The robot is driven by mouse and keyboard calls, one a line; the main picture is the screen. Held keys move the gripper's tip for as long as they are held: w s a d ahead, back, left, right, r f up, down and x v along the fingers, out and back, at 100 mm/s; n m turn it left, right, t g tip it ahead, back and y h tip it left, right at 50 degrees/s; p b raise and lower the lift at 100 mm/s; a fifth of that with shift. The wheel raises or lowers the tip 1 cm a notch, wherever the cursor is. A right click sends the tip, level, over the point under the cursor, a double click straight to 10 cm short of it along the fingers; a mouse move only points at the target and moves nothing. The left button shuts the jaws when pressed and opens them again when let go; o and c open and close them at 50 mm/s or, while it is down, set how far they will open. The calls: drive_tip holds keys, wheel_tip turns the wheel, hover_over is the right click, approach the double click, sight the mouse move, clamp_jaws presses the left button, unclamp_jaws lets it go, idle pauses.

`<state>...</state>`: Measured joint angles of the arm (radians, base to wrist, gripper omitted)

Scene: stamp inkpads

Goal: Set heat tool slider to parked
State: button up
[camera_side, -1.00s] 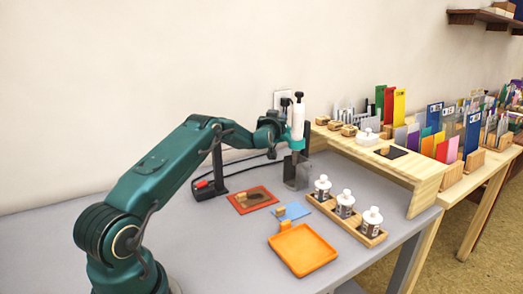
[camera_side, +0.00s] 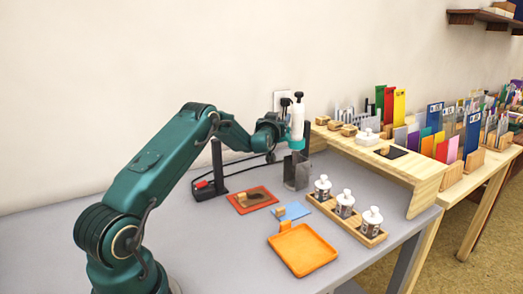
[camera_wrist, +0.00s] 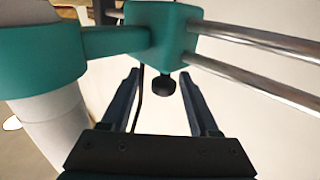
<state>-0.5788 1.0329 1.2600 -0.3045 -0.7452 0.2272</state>
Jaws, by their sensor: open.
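The heat tool (camera_side: 297,120) stands upright, white with a teal collar and black top, at the back near the wall. In the wrist view its white barrel (camera_wrist: 50,125) fills the left side. A teal carriage (camera_wrist: 165,35) joins it to two metal rods (camera_wrist: 260,40). A small black knob (camera_wrist: 164,85) hangs from the carriage. My gripper (camera_wrist: 161,80) is open, with the knob showing between its two fingers; I cannot tell whether they touch it. In the side view my gripper end (camera_side: 275,124) is beside the tool, its fingers mostly hidden.
A black post and base (camera_side: 218,170) with a red part stand to the left. A red pad (camera_side: 252,200), blue pad (camera_side: 291,212), orange tray (camera_side: 303,252) and bottle rack (camera_side: 370,237) occupy the table. A wooden shelf (camera_side: 415,170) is at right.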

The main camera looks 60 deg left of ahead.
drive_tip(key=shift+v, duration=1.4)
wheel_tip(320, 180, up, 13)
drive_tip(key=d+n+t, duration=0.1)
drive_tip(key=d+n, duration=0.1)
drive_tip(key=n, duration=0.2)
drive_tip(key=d+r+m+h, duration=0.1)
drive_tip(key=d+m+h, duration=0.1)
drive_tip(key=d+h, duration=0.35)
drive_tip(key=s+d+f+m+g+h, duration=0.1)
drive_tip(key=s+d+f+m+h, duration=0.2)
drive_tip(key=d, duration=0.5)
drive_tip(key=s+d+f+m+g+h, duration=0.1)
drive_tip(key=s+d+m, duration=0.1)
drive_tip(key=s+d, duration=0.5)
drive_tip(key=s+d+f+m+g+h, duration=0.1)
drive_tip(key=s+d+f+m+g, duration=0.1)
drive_tip(key=s, duration=0.5)
drive_tip(key=s+d+f+m+g+h, duration=0.1)
drive_tip(key=s+d+f+m+g, duration=0.1)
drive_tip(key=s+d+f, duration=0.3)
drive_tip(key=s+d+f+m+g+h, duration=0.1)
drive_tip(key=s+d+f, duration=0.3)
drive_tip(key=s, duration=0.5)
drive_tip(key=shift+d+f+m+g, duration=0.2)
drive_tip(key=shift+d+m+g, duration=0.3)
drive_tip(key=shift+g, duration=0.1)
